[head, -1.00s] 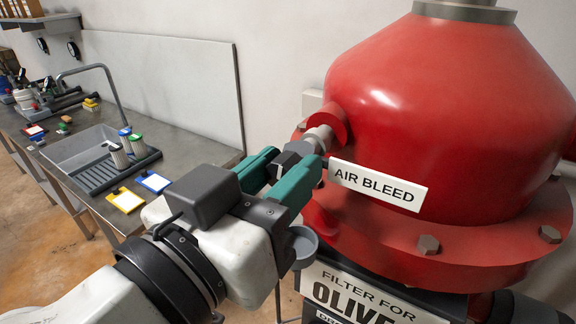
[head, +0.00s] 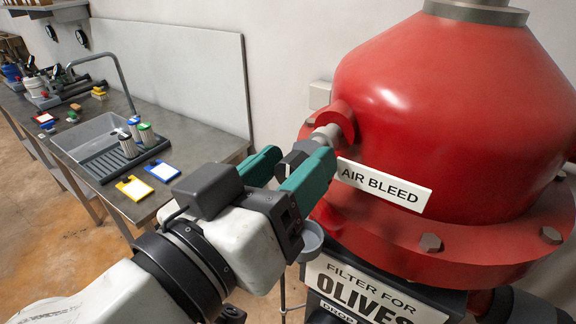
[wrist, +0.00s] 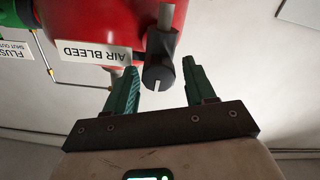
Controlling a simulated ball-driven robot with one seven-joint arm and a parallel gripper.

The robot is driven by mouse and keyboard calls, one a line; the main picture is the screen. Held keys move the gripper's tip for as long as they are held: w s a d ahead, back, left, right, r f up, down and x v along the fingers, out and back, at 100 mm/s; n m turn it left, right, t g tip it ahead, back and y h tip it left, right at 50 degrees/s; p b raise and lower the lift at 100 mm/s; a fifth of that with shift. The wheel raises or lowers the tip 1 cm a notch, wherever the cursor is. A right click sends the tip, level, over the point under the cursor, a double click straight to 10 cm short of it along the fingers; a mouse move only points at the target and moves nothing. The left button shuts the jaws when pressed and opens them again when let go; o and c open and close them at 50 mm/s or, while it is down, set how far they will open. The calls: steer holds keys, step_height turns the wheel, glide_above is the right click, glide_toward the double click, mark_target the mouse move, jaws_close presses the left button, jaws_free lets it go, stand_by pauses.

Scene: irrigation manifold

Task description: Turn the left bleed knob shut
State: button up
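The air bleed knob (head: 291,163) is a dark round knob with a pale mark, on a grey valve stem (head: 325,137) at the left side of the red filter housing (head: 440,110). In the wrist view the knob (wrist: 158,77) faces me, its white line running roughly up and down in the picture. My gripper (head: 283,172) has two green fingers, one on each side of the knob. In the wrist view my gripper (wrist: 160,75) is open, with a gap between each finger and the knob. The near finger partly hides the knob in the head view.
A white "AIR BLEED" label (head: 384,185) sits close right of the near finger. A grey cup (head: 309,238) is below the knob. A bench (head: 205,143) with a sink and coloured cards stands at the left. Open wall lies behind.

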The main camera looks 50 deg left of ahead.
steer(key=shift+o, duration=0.2)
steer(key=shift+f, duration=0.1)
steer(key=shift+s, duration=0.15)
steer(key=shift+s+d, duration=0.1)
steer(key=shift+s, duration=0.2)
steer(key=b+v, duration=0.2)
steer(key=v, duration=0.8)
steer(key=shift+m, duration=0.3)
steer(key=x, duration=0.4)
steer(key=p+x, duration=0.1)
steer(key=x, duration=0.3)
steer(key=p+x, duration=0.1)
steer(key=x, duration=0.3)
steer(key=shift+w+d+f, duration=0.1)
steer(key=shift+d+f, duration=0.1)
steer(key=shift+f, duration=0.2)
steer(key=c, duration=1)
